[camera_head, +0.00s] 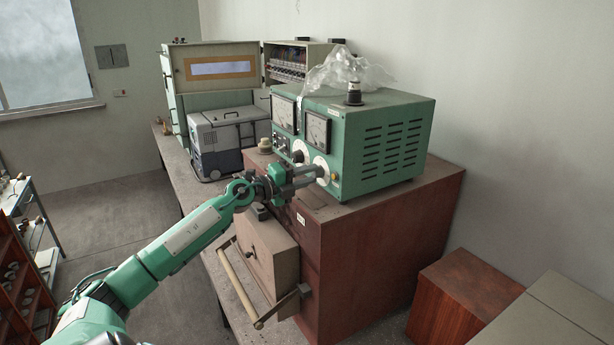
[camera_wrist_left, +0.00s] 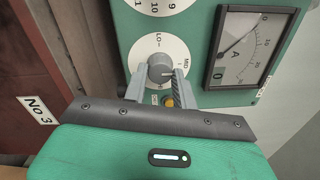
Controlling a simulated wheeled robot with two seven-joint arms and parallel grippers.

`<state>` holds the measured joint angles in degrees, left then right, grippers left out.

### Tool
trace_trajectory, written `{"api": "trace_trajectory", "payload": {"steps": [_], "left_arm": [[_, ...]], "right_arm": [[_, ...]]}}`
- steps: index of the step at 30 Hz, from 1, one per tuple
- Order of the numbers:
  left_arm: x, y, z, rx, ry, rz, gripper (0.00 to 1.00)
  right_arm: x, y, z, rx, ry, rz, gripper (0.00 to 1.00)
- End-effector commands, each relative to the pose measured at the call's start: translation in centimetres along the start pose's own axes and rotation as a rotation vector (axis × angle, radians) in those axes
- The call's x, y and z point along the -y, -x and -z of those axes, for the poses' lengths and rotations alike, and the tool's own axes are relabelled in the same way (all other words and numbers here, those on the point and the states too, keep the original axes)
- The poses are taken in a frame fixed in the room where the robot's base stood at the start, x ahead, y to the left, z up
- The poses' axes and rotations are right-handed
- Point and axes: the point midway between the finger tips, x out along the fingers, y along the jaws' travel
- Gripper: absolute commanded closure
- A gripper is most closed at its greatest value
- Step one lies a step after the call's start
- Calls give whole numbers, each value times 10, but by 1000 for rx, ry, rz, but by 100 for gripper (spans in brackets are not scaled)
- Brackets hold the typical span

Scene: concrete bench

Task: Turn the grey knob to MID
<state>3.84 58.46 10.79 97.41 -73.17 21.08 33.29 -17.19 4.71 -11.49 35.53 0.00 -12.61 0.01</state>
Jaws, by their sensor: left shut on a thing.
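The grey knob (camera_wrist_left: 161,68) sits at the middle of a white round dial (camera_wrist_left: 146,55) on the green instrument's front. In the left wrist view the dial reads LO at its upper left and MID at its right. I cannot tell exactly where the knob's mark points. My left gripper (camera_wrist_left: 158,79) has its fingers on either side of the knob and is shut on it. In the head view the left gripper (camera_head: 316,173) reaches the lower dial (camera_head: 321,162) of the green box (camera_head: 390,140), and its fingers hide the knob. My right gripper is in neither view.
A second white dial (camera_head: 300,149) and two needle meters (camera_head: 316,128) are on the same green face. A yellow button (camera_wrist_left: 169,101) is close to the fingers. A wooden cabinet (camera_head: 390,235) carries the box. A grey case (camera_head: 225,137) stands on the bench behind.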

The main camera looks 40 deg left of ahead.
Motion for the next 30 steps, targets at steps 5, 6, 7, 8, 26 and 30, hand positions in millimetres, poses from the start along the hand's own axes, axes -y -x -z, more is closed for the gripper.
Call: {"api": "trace_trajectory", "payload": {"steps": [5,6,7,8,26,30], "left_arm": [[2,0,-1,3,11,2,95],[2,0,-1,3,11,2,95],[2,0,-1,3,11,2,95],[2,0,-1,3,11,2,95],[0,0,0,1,10,0,51],[-2,5,0,1,11,-1,51]], "right_arm": [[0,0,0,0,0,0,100],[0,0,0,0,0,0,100],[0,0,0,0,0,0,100],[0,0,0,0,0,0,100],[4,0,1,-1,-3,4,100],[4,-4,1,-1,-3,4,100]]}}
